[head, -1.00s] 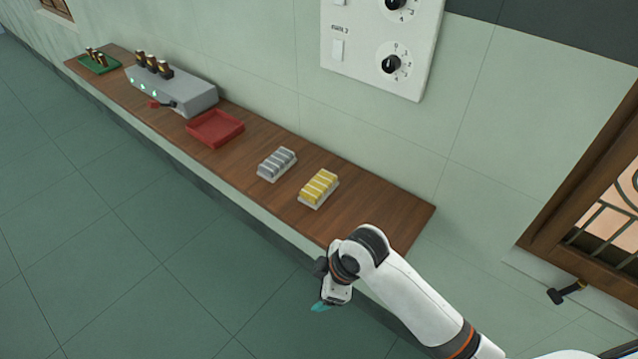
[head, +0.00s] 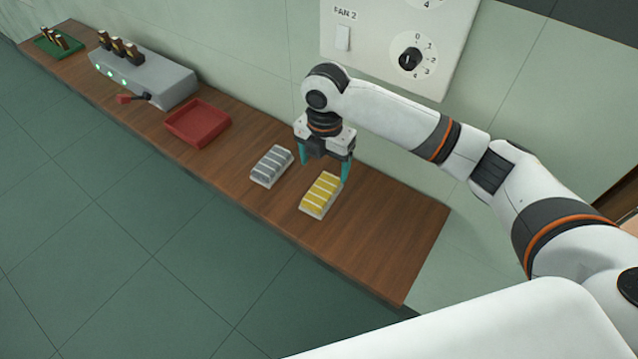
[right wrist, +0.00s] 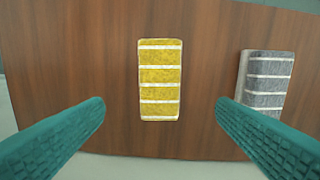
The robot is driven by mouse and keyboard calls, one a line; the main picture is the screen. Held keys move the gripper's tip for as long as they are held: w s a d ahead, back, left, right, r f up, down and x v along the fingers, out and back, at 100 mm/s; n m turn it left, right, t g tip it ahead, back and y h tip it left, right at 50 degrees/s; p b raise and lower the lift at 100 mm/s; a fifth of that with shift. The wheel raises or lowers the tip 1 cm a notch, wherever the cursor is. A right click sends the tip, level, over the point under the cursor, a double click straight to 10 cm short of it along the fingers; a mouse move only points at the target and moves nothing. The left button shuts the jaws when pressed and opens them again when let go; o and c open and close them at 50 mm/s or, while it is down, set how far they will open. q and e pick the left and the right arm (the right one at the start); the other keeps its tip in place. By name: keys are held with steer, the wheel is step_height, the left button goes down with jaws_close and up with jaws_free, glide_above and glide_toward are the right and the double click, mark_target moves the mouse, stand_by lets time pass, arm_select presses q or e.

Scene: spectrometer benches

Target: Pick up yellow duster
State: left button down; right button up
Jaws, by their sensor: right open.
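The yellow duster (head: 321,194) is a yellow block with white stripes on a pale base, lying on the brown wooden bench. In the right wrist view the yellow duster (right wrist: 160,80) lies ahead, between the lines of the two teal fingers. My right gripper (head: 325,172) is open and empty, pointing down above the bench at the duster's far end. In the right wrist view the open fingers (right wrist: 160,118) stand apart with nothing between them. My left gripper is not in view.
A grey striped duster (head: 271,166) lies just left of the yellow one. Further left are a red tray (head: 198,123), a grey instrument (head: 145,78) and a green rack (head: 55,42). The wall panel (head: 385,45) is behind. The bench's right end (head: 395,235) is clear.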

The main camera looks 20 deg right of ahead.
mark_target(322, 189)
steer(key=f, duration=0.1)
steer(key=s+f, duration=0.1)
steer(key=shift+f+p, duration=0.3)
steer(key=shift+f, duration=0.1)
steer(key=shift+w+a+f, duration=0.1)
steer(key=shift+f, duration=0.25)
steer(key=f, duration=0.1)
steer(key=f+p, duration=0.1)
steer(key=f, duration=0.1)
steer(key=f+p, duration=0.1)
steer(key=shift+a+f, duration=0.15)
steer(key=shift+a, duration=0.1)
steer(key=shift+f, duration=0.3)
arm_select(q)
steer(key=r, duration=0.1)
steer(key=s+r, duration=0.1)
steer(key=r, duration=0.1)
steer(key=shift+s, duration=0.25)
arm_select(e)
steer(key=shift+f, duration=0.1)
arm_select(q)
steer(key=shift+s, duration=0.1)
arm_select(e)
steer(key=shift+c, duration=0.6)
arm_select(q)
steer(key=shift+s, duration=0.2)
arm_select(e)
steer(key=c, duration=1)
